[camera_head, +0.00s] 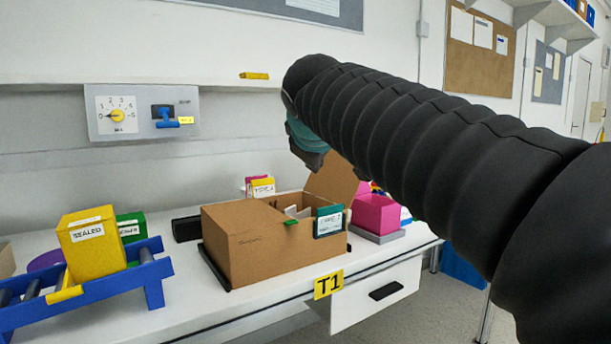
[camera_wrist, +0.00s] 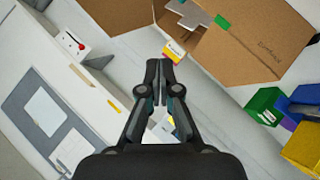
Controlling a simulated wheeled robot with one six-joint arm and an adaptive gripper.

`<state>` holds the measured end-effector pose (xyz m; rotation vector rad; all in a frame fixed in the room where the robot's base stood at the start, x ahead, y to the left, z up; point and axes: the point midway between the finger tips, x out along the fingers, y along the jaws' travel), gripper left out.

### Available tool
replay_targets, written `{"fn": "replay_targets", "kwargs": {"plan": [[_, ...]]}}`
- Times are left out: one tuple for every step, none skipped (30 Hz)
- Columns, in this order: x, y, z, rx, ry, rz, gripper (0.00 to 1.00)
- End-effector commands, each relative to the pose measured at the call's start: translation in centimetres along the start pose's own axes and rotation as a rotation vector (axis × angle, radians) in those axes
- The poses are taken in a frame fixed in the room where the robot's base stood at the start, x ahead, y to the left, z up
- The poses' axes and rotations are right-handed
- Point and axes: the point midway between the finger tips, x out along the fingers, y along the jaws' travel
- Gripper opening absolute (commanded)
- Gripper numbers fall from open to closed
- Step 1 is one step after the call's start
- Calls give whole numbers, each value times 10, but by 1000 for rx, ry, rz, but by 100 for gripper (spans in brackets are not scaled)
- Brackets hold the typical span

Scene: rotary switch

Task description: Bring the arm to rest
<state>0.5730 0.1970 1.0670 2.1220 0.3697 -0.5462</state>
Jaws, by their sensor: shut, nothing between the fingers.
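My arm (camera_head: 430,130) is covered in a black ribbed sleeve and reaches from the right edge to the upper middle of the head view. Its wrist end (camera_head: 303,132), partly teal, hangs in the air above and behind the cardboard box. My gripper (camera_wrist: 158,66) points forward in the wrist view, its two dark fingers meeting at the tips with nothing between them. The rotary switch (camera_head: 117,116) is a yellow knob on a white numbered dial, on a grey wall panel at the left. The gripper is well to the right of it, apart from it.
An open cardboard box (camera_head: 255,245) stands on the white bench (camera_head: 190,280) below my wrist. A blue rack (camera_head: 115,285) with a yellow box (camera_head: 90,243) is at left, a pink bin (camera_head: 376,215) at right. A blue handle (camera_head: 166,117) sits beside the dial.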

Motion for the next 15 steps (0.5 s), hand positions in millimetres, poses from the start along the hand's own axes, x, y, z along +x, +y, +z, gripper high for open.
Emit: {"fn": "replay_targets", "kwargs": {"plan": [[-4,2,0,1,1,1,0],[-6,3,1,1,1,1,0],[-7,4,1,2,0,1,0],[-8,5,1,6,0,1,0],[-9,5,1,13,0,1,0],[-10,6,1,28,1,0,0],[-10,5,1,49,4,-4,0],[-6,-1,2,74,2,-19,0],[0,-12,6,93,-9,-42,0],[6,-20,10,107,-20,-61,0],[11,-30,15,121,-32,-81,0],[18,-45,23,141,-50,-110,0],[21,-57,31,160,-65,-135,0],[23,-68,40,181,-82,-157,0],[26,-81,55,210,-107,-184,0]]}}
